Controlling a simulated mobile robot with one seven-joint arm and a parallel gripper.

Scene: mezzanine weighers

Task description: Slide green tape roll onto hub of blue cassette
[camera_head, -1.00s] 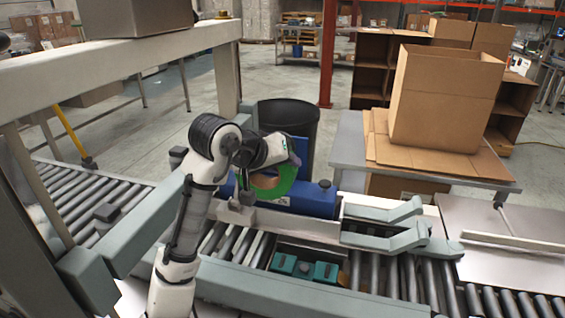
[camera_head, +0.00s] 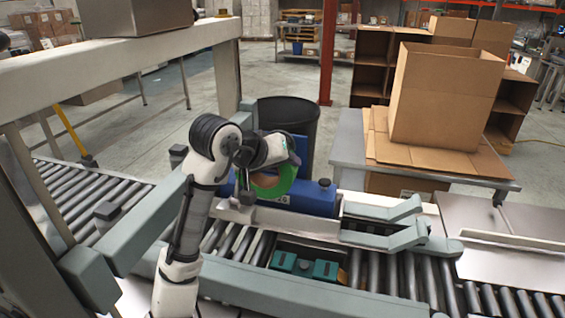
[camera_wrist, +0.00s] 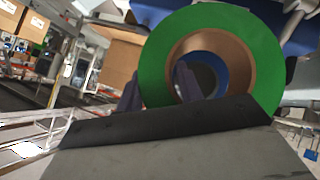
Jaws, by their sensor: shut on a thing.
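The green tape roll (camera_head: 283,185) is a green ring with a brown core. In the wrist view the roll (camera_wrist: 265,60) faces me and fills the upper middle. My gripper (camera_wrist: 158,84) is shut on its left wall, with one dark finger inside the core and the other outside. The blue cassette (camera_head: 311,199) stands behind the roll; part of it also shows in the wrist view (camera_wrist: 290,12). A round blue and grey part shows through the core, off its centre. I cannot tell whether roll and cassette touch.
A roller conveyor (camera_head: 385,280) with grey guide rails (camera_head: 385,238) runs in front of the cassette. A teal and dark object (camera_head: 325,270) lies among the rollers. A black bin (camera_head: 290,120) stands behind, and an open cardboard box (camera_head: 440,100) stands on a table to the right.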

